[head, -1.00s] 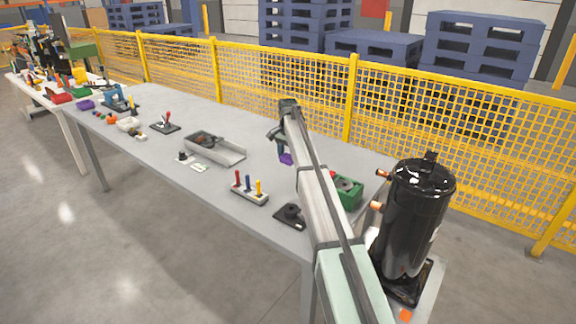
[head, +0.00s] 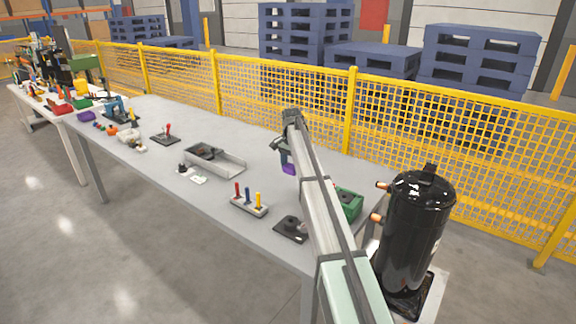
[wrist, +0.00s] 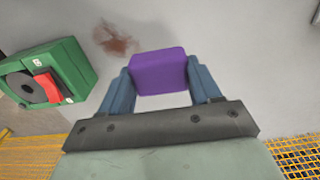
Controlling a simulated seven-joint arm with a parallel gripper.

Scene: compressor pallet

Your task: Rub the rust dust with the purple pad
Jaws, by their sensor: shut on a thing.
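The purple pad (wrist: 158,72) is held between the two blue fingers of my gripper (wrist: 160,85) in the wrist view. In the head view the purple pad (head: 289,169) shows small below my gripper (head: 287,160), over the grey table. The rust dust (wrist: 116,40) is a reddish-brown smudge on the grey surface, up and left of the pad in the wrist view, apart from it in the picture. I cannot tell how high the pad is above the table. In the head view I cannot make out the dust.
A green box with a red part (wrist: 48,75) stands left of the dust in the wrist view; it is partly behind my arm in the head view (head: 349,203). A black compressor (head: 415,230) stands at right. A peg block (head: 249,205) and grey tray (head: 222,163) are left of my arm.

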